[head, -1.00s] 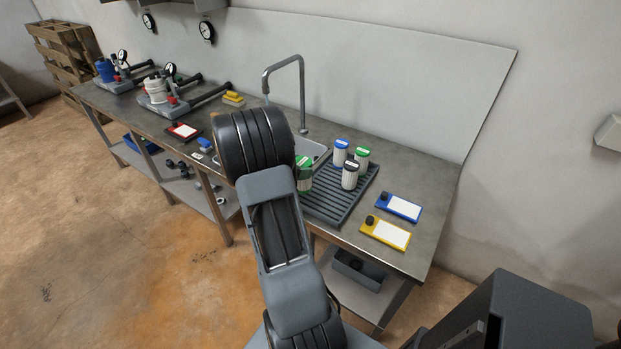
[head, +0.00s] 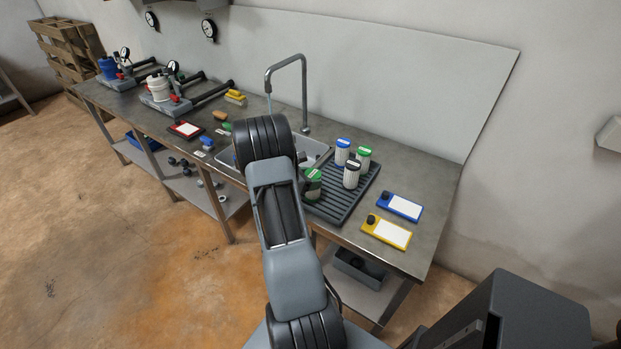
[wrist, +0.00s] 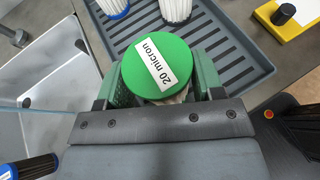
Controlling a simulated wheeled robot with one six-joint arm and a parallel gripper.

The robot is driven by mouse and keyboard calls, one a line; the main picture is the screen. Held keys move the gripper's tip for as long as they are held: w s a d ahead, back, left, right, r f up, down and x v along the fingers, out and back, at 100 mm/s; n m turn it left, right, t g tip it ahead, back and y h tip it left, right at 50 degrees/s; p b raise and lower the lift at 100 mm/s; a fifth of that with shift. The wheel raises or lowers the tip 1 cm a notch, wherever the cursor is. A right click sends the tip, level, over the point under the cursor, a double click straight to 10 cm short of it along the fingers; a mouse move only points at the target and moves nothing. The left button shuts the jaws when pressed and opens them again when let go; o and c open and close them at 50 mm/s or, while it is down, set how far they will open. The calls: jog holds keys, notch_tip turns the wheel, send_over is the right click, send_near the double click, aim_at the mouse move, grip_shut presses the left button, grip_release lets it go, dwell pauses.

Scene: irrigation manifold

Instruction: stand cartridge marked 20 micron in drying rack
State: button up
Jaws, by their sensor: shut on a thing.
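The cartridge marked 20 micron (wrist: 160,66) has a round green cap with a white label, readable in the wrist view. My gripper (wrist: 157,90) is shut on it, with green fingers on either side below the cap. In the head view the held cartridge (head: 313,175) is at the left side of the dark grey drying rack (head: 338,209), partly behind my arm. The rack (wrist: 232,47) also shows beside and beyond the cartridge in the wrist view. The cartridge's lower end is hidden, so I cannot tell whether it touches the rack.

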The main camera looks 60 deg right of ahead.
jog(key=o, duration=1)
jog(key=shift+f, duration=0.1)
jog(key=b+v, duration=0.2)
jog(key=v, duration=1)
jog(key=s+a+r+m+t+y, duration=0.2)
jog(key=a+r+m+t+y, duration=0.1)
jog(key=a, duration=0.7)
jog(key=s+a+r+m+t+y, duration=0.2)
jog(key=a+r+m+t+y, duration=0.1)
jog(key=a, duration=0.8)
jog(key=s+a+r+m+t+y, duration=0.3)
jog(key=a+m+y, duration=0.3)
jog(key=a, duration=0.5)
jog(key=shift+a+r+m+t, duration=0.3)
jog(key=shift+r+m, duration=0.1)
jog(key=shift+r, duration=0.5)
jog(key=shift+d, duration=0.1)
